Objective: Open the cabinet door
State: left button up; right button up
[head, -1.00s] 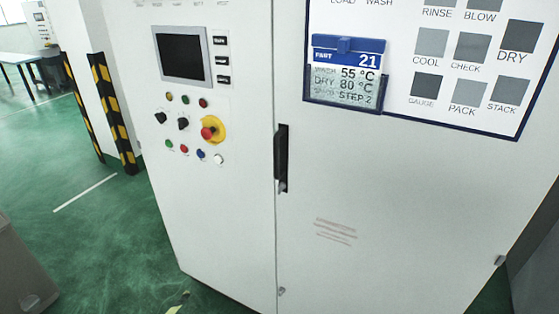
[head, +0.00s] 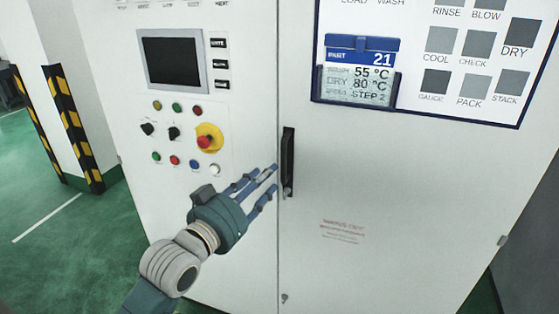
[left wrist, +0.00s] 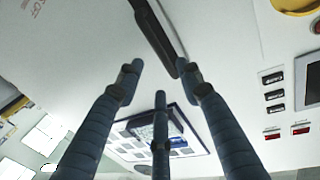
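The white cabinet door (head: 390,205) is shut in the head view, its left edge along a vertical seam. Its black upright handle (head: 288,162) sits near that edge. My left gripper (head: 271,183) is just left of the handle's lower part, its fingers pointing at it. In the left wrist view, the handle (left wrist: 158,38) lies ahead of the fingers (left wrist: 160,85), which are spread apart with nothing between them. No contact with the handle shows. My right gripper is not in view.
Left of the seam, a panel carries a dark screen (head: 173,59), several knobs and buttons, and a red and yellow stop button (head: 206,141). A board with a card holder (head: 355,88) is on the door. A striped post (head: 73,130) stands left; green floor there is clear.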

aim_at(284, 162)
pick_arm(q)
jog(key=p+x, duration=0.2)
jog(key=x, duration=0.7)
jog(key=shift+s+p, duration=0.1)
jog(key=shift+p, duration=0.2)
jog(key=shift+w+d+f, duration=0.1)
jog(key=shift+w+d, duration=0.2)
jog(key=shift+w, duration=0.25)
jog(key=shift+w+d, duration=0.1)
grip_shut()
